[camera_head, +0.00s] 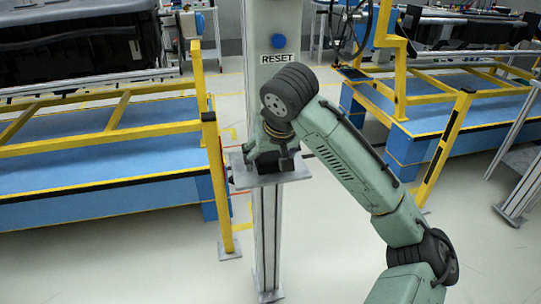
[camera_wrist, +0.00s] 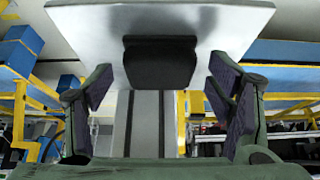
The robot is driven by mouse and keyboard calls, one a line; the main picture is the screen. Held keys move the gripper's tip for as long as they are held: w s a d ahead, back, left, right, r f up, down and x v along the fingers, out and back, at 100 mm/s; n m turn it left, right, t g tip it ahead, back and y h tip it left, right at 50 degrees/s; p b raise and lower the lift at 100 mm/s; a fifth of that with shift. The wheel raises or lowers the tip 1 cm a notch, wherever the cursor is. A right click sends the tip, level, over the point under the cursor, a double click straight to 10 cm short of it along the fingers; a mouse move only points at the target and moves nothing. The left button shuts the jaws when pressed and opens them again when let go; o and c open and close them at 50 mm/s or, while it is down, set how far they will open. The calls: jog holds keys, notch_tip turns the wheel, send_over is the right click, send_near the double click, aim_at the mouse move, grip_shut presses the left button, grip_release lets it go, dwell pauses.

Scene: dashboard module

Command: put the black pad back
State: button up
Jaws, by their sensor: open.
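The black pad (camera_wrist: 160,60) is a dark block on a bare metal plate (camera_wrist: 90,35), seen upside down in the wrist view. My gripper (camera_wrist: 160,92) is open, with one finger to the left and one to the right of the pad. The fingers look apart from the pad, with gaps on both sides. In the head view my gripper (camera_head: 272,152) is low over the small plate (camera_head: 290,177) on the post. My wrist and fingers hide most of the pad there.
A blue button (camera_head: 278,42) above a RESET label is on the post behind my arm. Yellow rails (camera_head: 214,185) and blue platforms (camera_head: 100,195) stand left; another blue platform (camera_head: 430,105) and yellow rails stand right. The pale floor in front is clear.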

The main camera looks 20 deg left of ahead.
jog(key=v, duration=1.2)
jog(key=shift+r, duration=0.15)
jog(key=shift+a, duration=0.1)
